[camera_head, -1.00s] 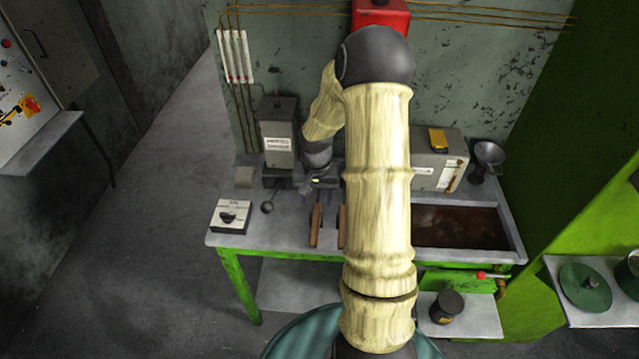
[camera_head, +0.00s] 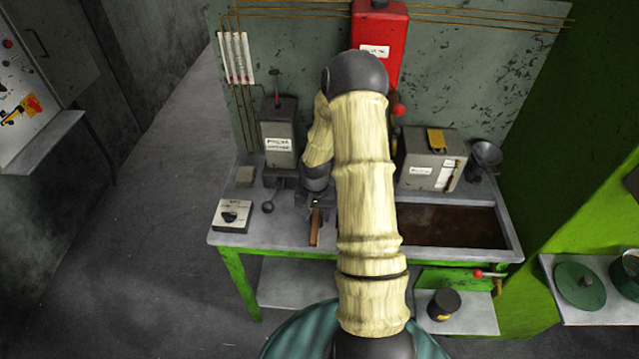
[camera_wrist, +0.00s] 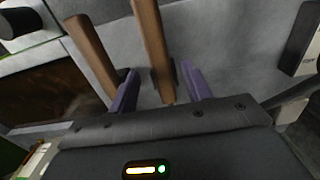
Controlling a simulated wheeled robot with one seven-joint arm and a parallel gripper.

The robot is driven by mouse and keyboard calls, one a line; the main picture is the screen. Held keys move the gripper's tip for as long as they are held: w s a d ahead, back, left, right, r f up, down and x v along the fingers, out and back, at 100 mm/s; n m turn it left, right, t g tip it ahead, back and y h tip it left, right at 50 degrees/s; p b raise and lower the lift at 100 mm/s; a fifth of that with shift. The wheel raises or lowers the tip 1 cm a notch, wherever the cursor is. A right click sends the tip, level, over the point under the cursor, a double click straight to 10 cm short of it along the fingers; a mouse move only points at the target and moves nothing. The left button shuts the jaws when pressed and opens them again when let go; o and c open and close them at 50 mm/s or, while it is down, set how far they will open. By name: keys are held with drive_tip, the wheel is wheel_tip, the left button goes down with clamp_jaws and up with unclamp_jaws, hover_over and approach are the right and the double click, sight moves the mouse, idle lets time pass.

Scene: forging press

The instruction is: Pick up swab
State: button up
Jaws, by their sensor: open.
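Two long brown wooden handles lie side by side on the grey bench; I cannot tell which belongs to the swab, as their heads are not clear. In the wrist view one handle (camera_wrist: 152,42) runs between the purple fingers of my gripper (camera_wrist: 159,72), apparently clear of both. The other handle (camera_wrist: 90,45) lies just outside the left finger. In the head view my gripper (camera_head: 318,203) is low over the bench, open, at the far end of the one visible handle (camera_head: 315,229). The second handle is hidden behind my arm there.
A dial box (camera_head: 233,215) stands on the bench (camera_head: 285,232) left of the handles. A brown-filled trough (camera_head: 455,225) lies to the right. A grey cabinet (camera_head: 278,140) and a grey box (camera_head: 430,160) stand behind. A black can (camera_head: 444,304) sits on the lower shelf.

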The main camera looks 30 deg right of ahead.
sight(315, 221)
drive_tip(key=shift+a+f+p, duration=0.1)
drive_tip(key=shift+f+p, duration=0.4)
drive_tip(key=shift+f, duration=1.3)
clamp_jaws()
drive_tip(key=shift+r, duration=0.1)
